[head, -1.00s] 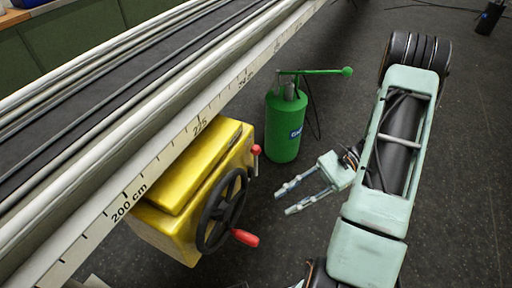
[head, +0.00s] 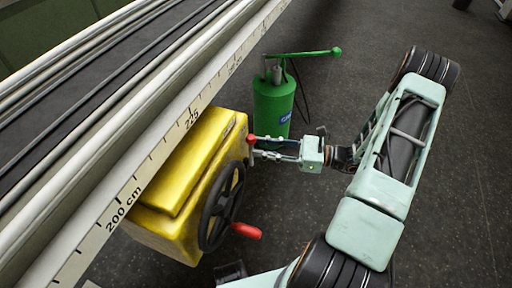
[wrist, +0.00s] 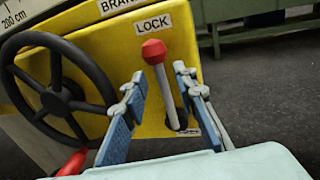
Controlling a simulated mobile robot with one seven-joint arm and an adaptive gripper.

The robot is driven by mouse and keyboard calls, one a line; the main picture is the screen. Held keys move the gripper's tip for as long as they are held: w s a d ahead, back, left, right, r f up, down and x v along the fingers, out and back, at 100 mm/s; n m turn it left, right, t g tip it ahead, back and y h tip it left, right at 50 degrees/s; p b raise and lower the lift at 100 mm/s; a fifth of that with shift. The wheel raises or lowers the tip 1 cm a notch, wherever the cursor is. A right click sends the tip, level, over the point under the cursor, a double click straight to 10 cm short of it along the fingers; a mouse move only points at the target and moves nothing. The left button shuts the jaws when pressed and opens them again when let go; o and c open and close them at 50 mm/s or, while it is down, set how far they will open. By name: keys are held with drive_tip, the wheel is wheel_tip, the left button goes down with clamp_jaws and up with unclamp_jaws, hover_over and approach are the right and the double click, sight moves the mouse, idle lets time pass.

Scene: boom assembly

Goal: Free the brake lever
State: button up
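The brake lever (wrist: 169,97) is a grey rod with a red knob, standing out of a slot in the yellow box (wrist: 120,48), just below a LOCK label (wrist: 153,25). In the head view its red knob (head: 251,139) shows at the box's right edge. My gripper (wrist: 164,80) is open, with one blue-grey finger on each side of the rod. Gaps show between the rod and both fingers. The knob stands above the fingertips. In the head view my gripper (head: 259,149) reaches the lever from the right. A lower label is partly hidden behind the right finger.
A black handwheel (head: 220,207) with a red handle (head: 246,231) is on the box, left of the lever. A green pump canister (head: 272,108) with a long handle stands behind my gripper. The long rail (head: 150,165) with a centimetre scale runs above the box.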

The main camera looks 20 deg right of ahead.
drive_tip(key=shift+x, duration=1.15)
clamp_jaws()
